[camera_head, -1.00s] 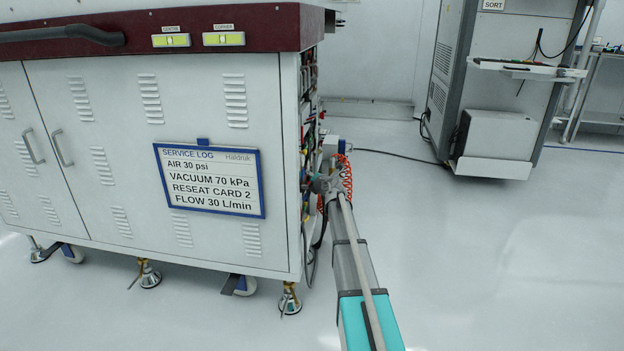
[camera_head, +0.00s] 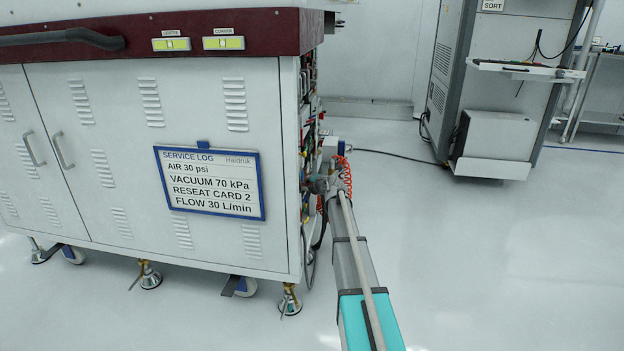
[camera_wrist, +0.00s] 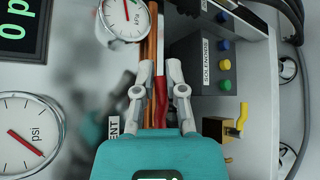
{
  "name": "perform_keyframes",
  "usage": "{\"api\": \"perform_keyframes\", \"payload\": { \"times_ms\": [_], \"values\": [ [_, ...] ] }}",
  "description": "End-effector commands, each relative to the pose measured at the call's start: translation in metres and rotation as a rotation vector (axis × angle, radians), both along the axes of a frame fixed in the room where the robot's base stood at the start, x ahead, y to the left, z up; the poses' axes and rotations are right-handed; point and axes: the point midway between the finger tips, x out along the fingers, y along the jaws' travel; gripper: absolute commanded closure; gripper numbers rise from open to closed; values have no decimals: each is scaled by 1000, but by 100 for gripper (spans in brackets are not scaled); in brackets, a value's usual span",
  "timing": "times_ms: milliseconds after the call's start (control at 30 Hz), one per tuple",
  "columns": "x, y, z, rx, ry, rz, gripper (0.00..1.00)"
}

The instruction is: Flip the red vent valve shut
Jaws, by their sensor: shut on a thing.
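In the wrist view the red valve handle (camera_wrist: 160,97) stands between the two grey fingers of my gripper (camera_wrist: 160,72). The fingers are shut on it. It runs along the picture's vertical, in front of copper pipes (camera_wrist: 150,45). A label partly hidden by my gripper reads "ENT" (camera_wrist: 113,127). The valve body is hidden behind my gripper. In the head view my arm reaches to the right side of the white cabinet (camera_head: 110,150), and the handle cannot be made out there.
The wrist view shows gauges (camera_wrist: 28,135) (camera_wrist: 125,18) at left, a solenoid box (camera_wrist: 205,65) with coloured buttons at right, and a yellow-handled valve (camera_wrist: 235,131) close to my gripper's right. A red coiled hose (camera_head: 347,175) hangs beside my arm. The floor (camera_head: 480,260) at right is clear.

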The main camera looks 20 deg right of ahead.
Motion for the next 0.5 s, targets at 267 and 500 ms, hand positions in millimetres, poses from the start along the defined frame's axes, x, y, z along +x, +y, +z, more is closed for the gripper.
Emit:
{"api": "perform_keyframes", "payload": {
  "times_ms": [267, 500],
  "values": [
    [2, 0, -5, 68, 102, 2, 100],
    [1, 1, -8, 81, 122, -1, 100]
  ]
}}
